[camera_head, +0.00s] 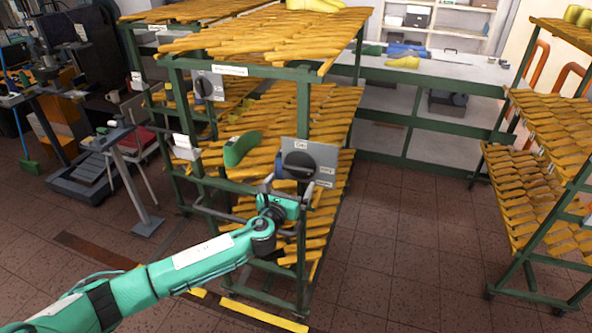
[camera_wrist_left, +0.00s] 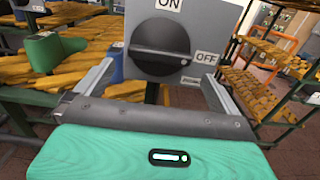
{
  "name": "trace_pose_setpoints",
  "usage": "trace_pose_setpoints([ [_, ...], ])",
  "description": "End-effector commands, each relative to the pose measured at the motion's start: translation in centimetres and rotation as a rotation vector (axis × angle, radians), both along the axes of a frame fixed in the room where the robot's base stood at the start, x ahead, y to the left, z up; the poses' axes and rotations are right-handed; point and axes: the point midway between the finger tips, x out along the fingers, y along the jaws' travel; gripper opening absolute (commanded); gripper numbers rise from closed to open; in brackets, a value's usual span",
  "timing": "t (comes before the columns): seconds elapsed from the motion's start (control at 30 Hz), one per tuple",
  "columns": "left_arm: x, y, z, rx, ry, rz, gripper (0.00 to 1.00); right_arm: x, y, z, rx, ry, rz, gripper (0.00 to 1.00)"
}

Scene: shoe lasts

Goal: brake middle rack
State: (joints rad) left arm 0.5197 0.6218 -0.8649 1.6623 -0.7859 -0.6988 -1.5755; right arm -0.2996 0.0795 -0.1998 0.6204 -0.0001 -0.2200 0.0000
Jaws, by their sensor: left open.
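The middle rack (camera_head: 305,100) is a green metal frame with sloping shelves of yellow-orange wooden slats. On its front is a grey plate with a round black knob (camera_head: 299,165). In the left wrist view the knob (camera_wrist_left: 160,47) shows with its bar roughly level, its lighter end toward the OFF label (camera_wrist_left: 207,58); an ON label (camera_wrist_left: 168,4) is above. My left gripper (camera_head: 287,184) is open in front of the plate. Its two fingers (camera_wrist_left: 157,85) stand either side of the knob; whether they touch it I cannot tell. My right gripper is not in view.
A green shoe last (camera_head: 241,148) lies on the middle rack's shelf, left of the plate. Another plate with a black knob (camera_head: 204,87) is on the rack behind left. A right-hand rack (camera_head: 535,185) stands apart, with open tiled floor (camera_head: 415,220) between.

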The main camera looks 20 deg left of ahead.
Motion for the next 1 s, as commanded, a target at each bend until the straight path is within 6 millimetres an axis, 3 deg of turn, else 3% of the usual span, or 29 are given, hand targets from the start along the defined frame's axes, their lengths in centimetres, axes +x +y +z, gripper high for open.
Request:
trace_pose_setpoints([
  [0.2,3.5,-0.1,0.2,-0.001,0.0,0.001,1.0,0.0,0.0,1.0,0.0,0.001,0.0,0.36],
  [0.4,5.4,-0.2,0.1,-0.002,0.0,0.001,1.0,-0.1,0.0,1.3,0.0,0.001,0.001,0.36],
  [0.8,6.0,-0.2,0.0,-0.003,0.001,0.0,1.0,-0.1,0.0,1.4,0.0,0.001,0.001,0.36],
  [0.83,6.0,-0.2,0.0,-0.003,0.001,0.0,0.98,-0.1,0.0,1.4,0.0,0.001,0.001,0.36],
  [1.0,5.9,-0.2,0.0,-0.002,0.001,0.001,0.68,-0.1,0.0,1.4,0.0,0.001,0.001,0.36],
])
